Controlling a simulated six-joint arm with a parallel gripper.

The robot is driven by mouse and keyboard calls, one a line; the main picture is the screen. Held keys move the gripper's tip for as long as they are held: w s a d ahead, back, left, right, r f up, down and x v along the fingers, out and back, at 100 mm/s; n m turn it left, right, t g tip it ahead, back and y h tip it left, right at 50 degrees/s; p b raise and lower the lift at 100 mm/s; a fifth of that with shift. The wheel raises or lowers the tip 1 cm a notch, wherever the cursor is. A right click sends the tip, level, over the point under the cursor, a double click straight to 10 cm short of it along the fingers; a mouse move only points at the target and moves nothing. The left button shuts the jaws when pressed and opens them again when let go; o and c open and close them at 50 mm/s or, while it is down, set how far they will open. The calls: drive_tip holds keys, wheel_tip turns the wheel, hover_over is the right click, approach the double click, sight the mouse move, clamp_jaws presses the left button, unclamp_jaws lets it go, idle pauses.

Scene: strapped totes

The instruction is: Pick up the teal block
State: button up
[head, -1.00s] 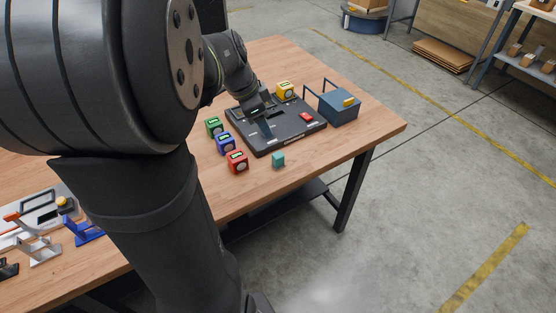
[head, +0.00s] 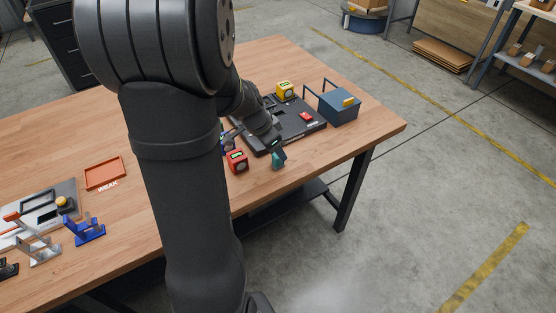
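The teal block (head: 279,161) is on the wooden table near its front edge, just in front of the black board. My gripper (head: 278,150) is right at the block, pointing down from above and behind it, and its dark tip covers part of the block's top. The fingers are too small and dark to tell whether they are open or shut, or whether they touch the block.
A red cube (head: 237,161) stands just left of the block, with a blue cube (head: 228,144) partly hidden behind my arm. The black board (head: 300,130) lies behind, with a yellow cube (head: 285,89) and a blue-grey box (head: 339,107) farther back. An orange tray (head: 105,174) lies left.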

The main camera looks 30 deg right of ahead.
sight(278, 160)
drive_tip(key=shift+a+x, duration=0.2)
drive_tip(key=shift+x, duration=1.1)
drive_tip(key=shift+a+x, duration=0.2)
drive_tip(key=shift+x, duration=1.15)
drive_tip(key=shift+w+f, duration=0.1)
drive_tip(key=shift+f, duration=0.05)
drive_tip(key=c, duration=1.1)
